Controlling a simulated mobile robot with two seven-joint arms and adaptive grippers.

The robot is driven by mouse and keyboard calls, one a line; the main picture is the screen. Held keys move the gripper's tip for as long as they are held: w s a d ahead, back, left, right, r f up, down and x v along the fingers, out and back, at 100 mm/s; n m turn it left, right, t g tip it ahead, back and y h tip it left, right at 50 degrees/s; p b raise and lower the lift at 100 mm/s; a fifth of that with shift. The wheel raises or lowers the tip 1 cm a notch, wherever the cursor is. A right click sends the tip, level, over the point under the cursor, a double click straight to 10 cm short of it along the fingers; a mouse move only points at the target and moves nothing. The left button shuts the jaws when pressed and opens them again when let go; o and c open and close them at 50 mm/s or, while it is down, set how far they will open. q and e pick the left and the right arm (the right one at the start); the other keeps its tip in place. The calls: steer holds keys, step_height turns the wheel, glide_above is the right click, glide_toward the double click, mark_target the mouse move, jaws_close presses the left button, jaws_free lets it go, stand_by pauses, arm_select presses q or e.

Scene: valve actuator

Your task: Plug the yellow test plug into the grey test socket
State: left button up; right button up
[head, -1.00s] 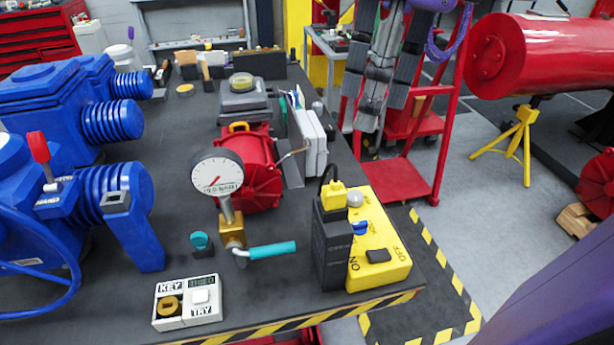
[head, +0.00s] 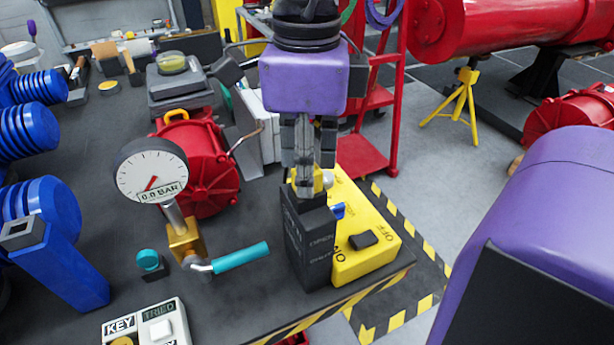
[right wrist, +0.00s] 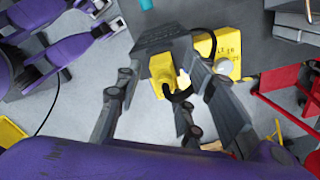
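The yellow test plug (head: 327,179), with a black cable, sits at the top of a tall dark grey block (head: 309,245) at the table's front right. The plug (right wrist: 164,76) and block (right wrist: 160,38) also show in the right wrist view. My right gripper (head: 309,170) is above the block, pointing down, with its fingers on either side of the plug. In the right wrist view its fingers (right wrist: 165,92) are spread, with a gap beside the plug. I cannot tell for sure whether the dark block is the grey test socket. My left gripper is not recognisable in either view.
A yellow ON/OFF box (head: 362,240) stands directly right of the block. A red housing (head: 205,160) stands behind. The table ends close to the right.

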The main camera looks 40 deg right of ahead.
steer(key=shift+f, duration=0.2)
jaws_close()
steer(key=shift+r, duration=0.1)
